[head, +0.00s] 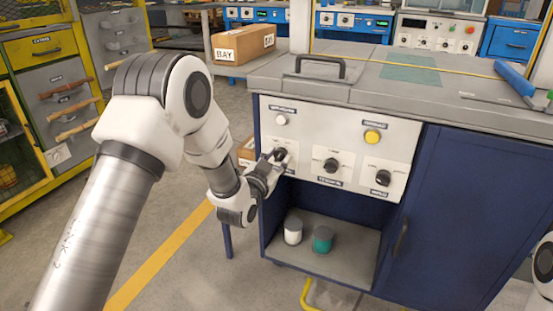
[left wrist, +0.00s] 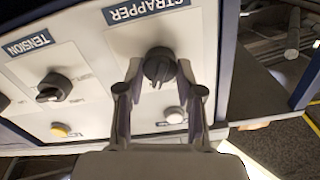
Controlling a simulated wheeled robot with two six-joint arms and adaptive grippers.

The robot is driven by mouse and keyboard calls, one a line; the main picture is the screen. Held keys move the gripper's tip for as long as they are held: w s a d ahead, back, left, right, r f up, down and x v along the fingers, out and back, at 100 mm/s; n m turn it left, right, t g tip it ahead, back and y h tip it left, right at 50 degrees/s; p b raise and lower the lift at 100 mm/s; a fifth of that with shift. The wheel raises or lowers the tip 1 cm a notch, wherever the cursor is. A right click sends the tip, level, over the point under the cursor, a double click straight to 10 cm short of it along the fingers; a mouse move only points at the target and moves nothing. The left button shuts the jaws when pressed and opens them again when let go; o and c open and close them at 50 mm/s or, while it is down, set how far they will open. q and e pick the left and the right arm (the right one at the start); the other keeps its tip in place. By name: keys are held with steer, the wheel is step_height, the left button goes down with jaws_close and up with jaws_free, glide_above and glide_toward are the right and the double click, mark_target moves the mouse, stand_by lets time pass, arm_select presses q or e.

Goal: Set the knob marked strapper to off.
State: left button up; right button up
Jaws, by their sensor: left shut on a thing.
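The strapper knob (left wrist: 160,66) is a black round knob on a pale panel, below its dark STRAPPER label (left wrist: 146,9) in the left wrist view, which shows the lettering upside down. My left gripper (left wrist: 159,78) has one finger on each side of the knob and is shut on it. In the head view, the strapper knob (head: 280,154) is at the left of the lower knob row, partly covered by my left gripper (head: 275,161). A pale mark shows on the knob, but its setting is too small to read. My right gripper is out of view.
The tension knob (head: 331,166) and another black knob (head: 383,178) sit to the right. A white button (head: 281,119) and a yellow button (head: 372,137) are above. An open shelf (head: 345,267) below holds a white and a green container. A grey worktop overhangs the panel.

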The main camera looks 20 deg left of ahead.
arm_select(q)
steer(key=n+p, duration=0.3)
steer(key=n, duration=0.2)
steer(key=shift+r+n, duration=0.1)
steer(key=shift+n, duration=0.2)
steer(key=n+p, duration=0.1)
steer(key=n, duration=0.2)
steer(key=shift+n, duration=0.3)
steer(key=shift+n+p, duration=0.6)
steer(key=shift+n, duration=0.6)
steer(key=o, duration=1.1)
steer(key=shift+o, duration=0.2)
